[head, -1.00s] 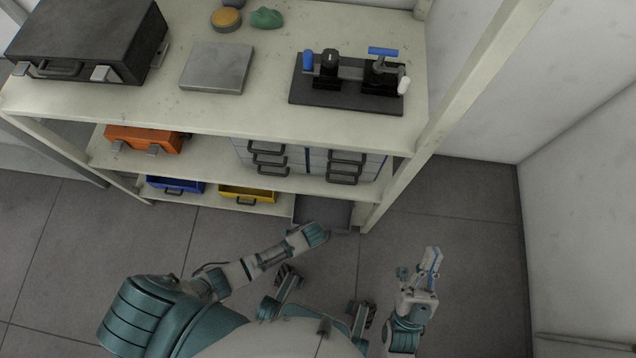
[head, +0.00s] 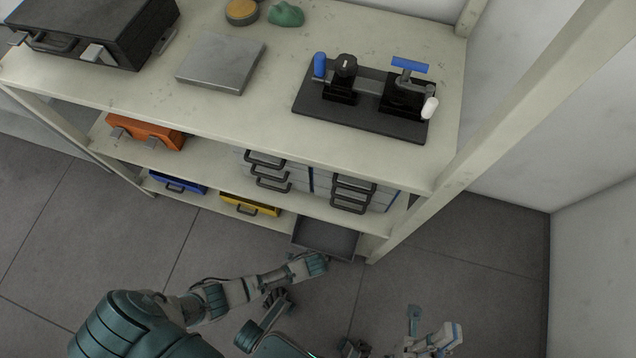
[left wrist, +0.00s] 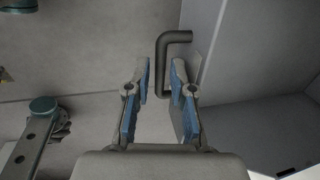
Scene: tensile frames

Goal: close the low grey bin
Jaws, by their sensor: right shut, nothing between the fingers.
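The low grey bin (head: 326,236) is on the lowest shelf at the right end, pulled out with its open top and empty-looking inside showing in the head view. My left gripper (head: 318,264) is low at the bin's front; its fingers are hard to make out there. In the left wrist view my left gripper (left wrist: 160,75) is open, and the bin's dark bent handle (left wrist: 176,38) shows in and beyond the gap between its fingertips. I cannot tell whether they touch. My right gripper (head: 432,332) is shut and empty, over the floor at lower right, apart from the bin.
A shelf post (head: 400,222) stands just right of the bin. A yellow bin (head: 250,205) and a blue bin (head: 178,184) are to its left on the same shelf. Drawer units (head: 310,183) sit above. The floor (head: 455,265) at right is clear.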

